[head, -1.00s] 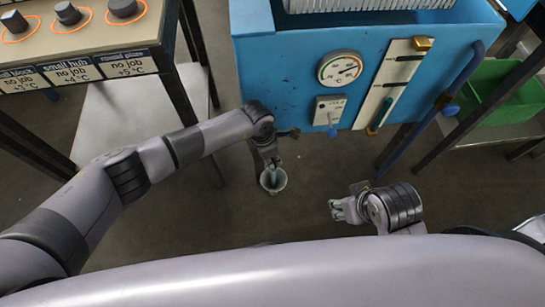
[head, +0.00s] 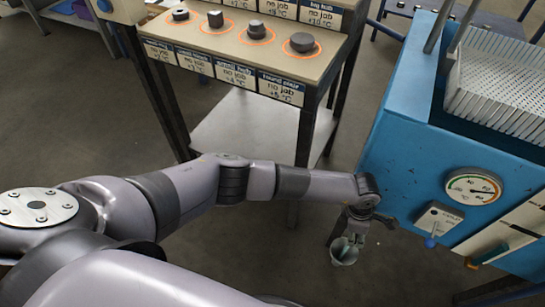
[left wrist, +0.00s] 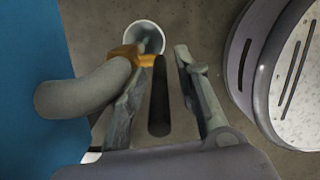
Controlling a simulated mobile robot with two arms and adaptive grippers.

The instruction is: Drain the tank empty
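The blue tank (head: 400,150) stands at the right in the head view, with a round gauge (head: 473,189) and a small lever plate (head: 438,218) on its front. In the left wrist view a grey bent pipe (left wrist: 80,92) comes from the tank's blue side and ends in a brass-coloured fitting (left wrist: 128,54). A dark handle (left wrist: 159,105) extends from this fitting. My left gripper (left wrist: 162,58) is open, with the handle between its fingers and a gap at the right finger. A pale bucket (head: 343,254) is below; its rim shows beyond the fitting. My right gripper is out of view.
A bench (head: 330,62) with several dark round pieces and labels stands left of the tank, with a pale lower shelf (head: 245,125). A white rack (head: 500,85) sits in the tank's top. Bare floor (head: 70,140) lies at the left.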

